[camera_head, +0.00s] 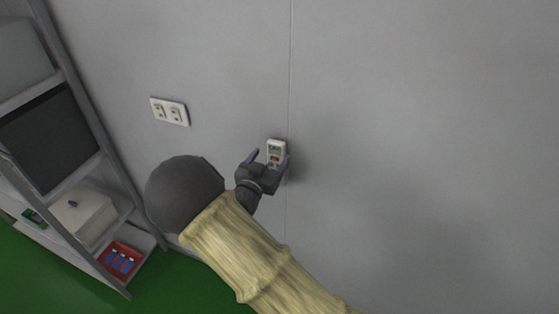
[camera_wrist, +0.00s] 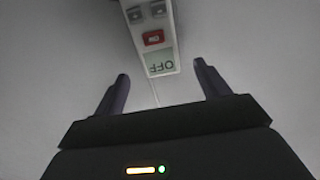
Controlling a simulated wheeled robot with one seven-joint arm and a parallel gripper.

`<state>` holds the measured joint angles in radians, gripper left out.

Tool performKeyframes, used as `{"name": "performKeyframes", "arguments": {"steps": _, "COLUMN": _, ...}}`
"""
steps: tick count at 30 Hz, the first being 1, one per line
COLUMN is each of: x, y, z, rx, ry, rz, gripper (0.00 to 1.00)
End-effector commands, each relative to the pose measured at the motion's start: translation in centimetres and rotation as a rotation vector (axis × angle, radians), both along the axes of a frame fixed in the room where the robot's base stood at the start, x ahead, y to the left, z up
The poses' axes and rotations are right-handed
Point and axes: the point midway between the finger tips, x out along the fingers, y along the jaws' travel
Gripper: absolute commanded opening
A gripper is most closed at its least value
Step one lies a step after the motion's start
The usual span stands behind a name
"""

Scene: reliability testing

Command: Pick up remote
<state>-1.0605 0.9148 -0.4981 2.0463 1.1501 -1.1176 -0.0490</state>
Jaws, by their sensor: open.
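The remote (camera_head: 275,150) is a small white unit with a greenish display and a red button, up against the grey wall. In the wrist view the remote (camera_wrist: 153,38) shows its screen reading OFF, upside down, with a red button and grey buttons; its far end is cut off by the top edge. My gripper (camera_head: 268,160) is open, with one finger on each side of the remote's near end in the head view. In the wrist view the gripper (camera_wrist: 159,78) has its two dark fingers spread wide, with the remote between and just beyond the tips. No finger visibly touches it.
A white wall plate (camera_head: 169,111) with two sockets is to the left. A grey metal shelf (camera_head: 88,118) at the far left holds dark boxes, a white box (camera_head: 82,214) and a red tray (camera_head: 121,259) with blue items. The wall to the right is bare; the floor is green.

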Motion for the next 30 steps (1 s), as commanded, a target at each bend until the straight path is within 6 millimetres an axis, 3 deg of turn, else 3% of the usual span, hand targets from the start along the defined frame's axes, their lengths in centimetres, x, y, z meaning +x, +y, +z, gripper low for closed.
{"name": "performKeyframes", "arguments": {"steps": 9, "x": 3.5, "y": -1.4, "z": 0.5, "rx": -0.002, "ry": 0.0, "rz": 0.0, "gripper": 0.75}}
{"name": "performKeyframes", "arguments": {"steps": 26, "x": 3.7, "y": -1.4, "z": 0.2, "rx": -0.001, "ry": -0.001, "rz": 0.001, "gripper": 0.75}}
{"name": "performKeyframes", "arguments": {"steps": 30, "x": 3.7, "y": -1.4, "z": 0.2, "rx": 0.0, "ry": -0.001, "rz": 0.001, "gripper": 0.47}}
